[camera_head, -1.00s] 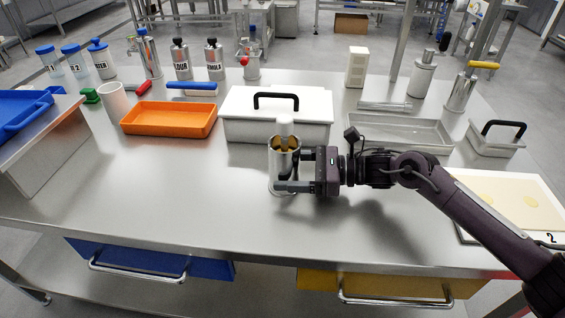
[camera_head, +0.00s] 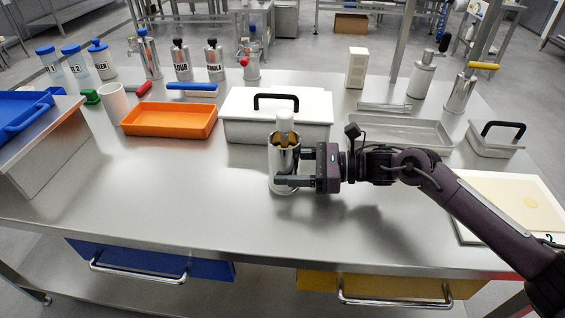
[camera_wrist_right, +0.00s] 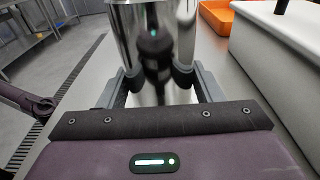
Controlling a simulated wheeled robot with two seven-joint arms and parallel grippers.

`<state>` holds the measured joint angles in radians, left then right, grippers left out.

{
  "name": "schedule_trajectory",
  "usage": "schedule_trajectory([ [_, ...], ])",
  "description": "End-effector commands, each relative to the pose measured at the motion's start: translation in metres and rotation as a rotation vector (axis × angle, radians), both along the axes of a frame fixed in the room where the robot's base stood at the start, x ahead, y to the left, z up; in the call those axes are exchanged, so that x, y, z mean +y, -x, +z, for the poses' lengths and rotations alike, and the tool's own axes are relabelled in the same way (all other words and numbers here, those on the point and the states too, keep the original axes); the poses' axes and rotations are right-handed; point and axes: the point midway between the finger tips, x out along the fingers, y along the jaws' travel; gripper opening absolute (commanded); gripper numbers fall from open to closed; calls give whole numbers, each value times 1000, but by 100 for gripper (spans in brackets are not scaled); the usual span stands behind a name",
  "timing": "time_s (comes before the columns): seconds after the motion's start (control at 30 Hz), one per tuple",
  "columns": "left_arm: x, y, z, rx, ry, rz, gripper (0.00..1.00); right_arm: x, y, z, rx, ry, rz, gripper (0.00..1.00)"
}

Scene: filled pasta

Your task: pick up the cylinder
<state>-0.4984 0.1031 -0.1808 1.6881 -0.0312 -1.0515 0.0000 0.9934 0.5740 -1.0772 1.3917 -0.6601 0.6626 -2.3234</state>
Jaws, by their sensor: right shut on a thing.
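A shiny steel cylinder (camera_head: 283,159) stands upright near the middle of the steel table, with a white knob at its top and yellowish pieces showing inside the rim. My right gripper (camera_head: 290,166) comes in from the right and is shut on its side. In the right wrist view the cylinder's mirror-like wall (camera_wrist_right: 154,45) sits between the two fingers (camera_wrist_right: 160,82) and reflects the gripper. I cannot tell whether its base is clear of the table. My left gripper is not in view.
A white box with a black handle (camera_head: 248,132) stands close behind the cylinder. An orange tray (camera_head: 170,134) lies to the left and a grey tray (camera_head: 375,145) to the right. A pale board (camera_head: 470,180) lies at right under my arm. The front-left tabletop is clear.

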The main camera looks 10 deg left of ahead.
Motion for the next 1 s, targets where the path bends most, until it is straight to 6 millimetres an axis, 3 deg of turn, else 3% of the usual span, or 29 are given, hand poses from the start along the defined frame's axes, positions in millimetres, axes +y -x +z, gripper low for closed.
schedule_trajectory([
  [1.0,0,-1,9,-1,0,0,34,0,0,42,-5,-3,0,39],
])
